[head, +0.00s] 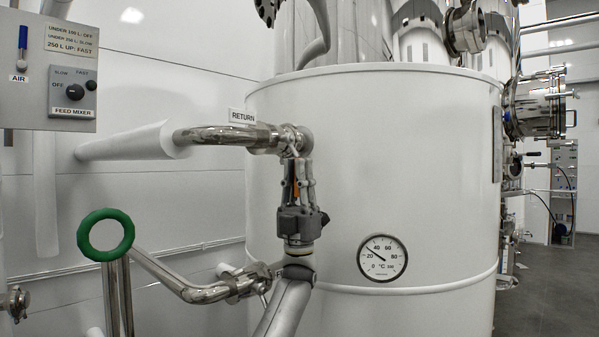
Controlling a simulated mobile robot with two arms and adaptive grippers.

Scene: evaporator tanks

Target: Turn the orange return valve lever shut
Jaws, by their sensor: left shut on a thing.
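The orange return valve lever (296,187) shows as a narrow strip between the fingers of my left gripper (302,176). The lever hangs down, roughly upright, below the steel return valve (293,138) at the end of the return pipe. My left gripper points up from below and is shut on the lever. Its fingers hide most of the lever. My right gripper is not in view.
A large white tank (400,180) with a dial thermometer (382,258) stands close behind the gripper. A green handwheel (105,234) and steel pipe (180,284) are at lower left. A FEED MIXER control panel (72,92) is at upper left. Open floor shows far right.

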